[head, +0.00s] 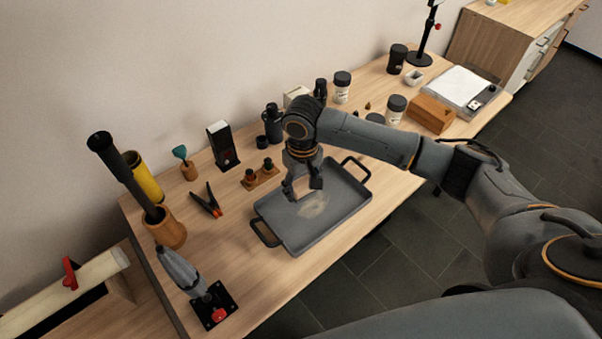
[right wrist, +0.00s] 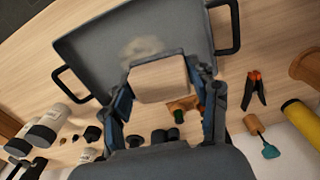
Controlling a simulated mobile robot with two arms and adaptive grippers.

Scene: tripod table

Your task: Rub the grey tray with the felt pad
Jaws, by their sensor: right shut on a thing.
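The grey tray (head: 340,213) lies on the wooden table with a black handle at each end. A pale smudge (head: 315,205) marks its floor, and the smudge also shows in the right wrist view (right wrist: 140,47). My right gripper (head: 302,191) is over the tray, pointing down. It is shut on the felt pad, a beige block (right wrist: 158,80) held between both fingers in the right wrist view. The pad is beside the smudge; whether it touches the tray floor I cannot tell. The tray (right wrist: 90,50) fills the upper part of the right wrist view. My left gripper is not in view.
Behind the tray stand a small wooden rack (head: 261,175), dark bottles and jars (head: 342,86). Left are a clamp (head: 207,200), a wooden holder (head: 166,230) and a grey tool on a black base (head: 214,305). A wooden block (head: 431,113) and scale lie right.

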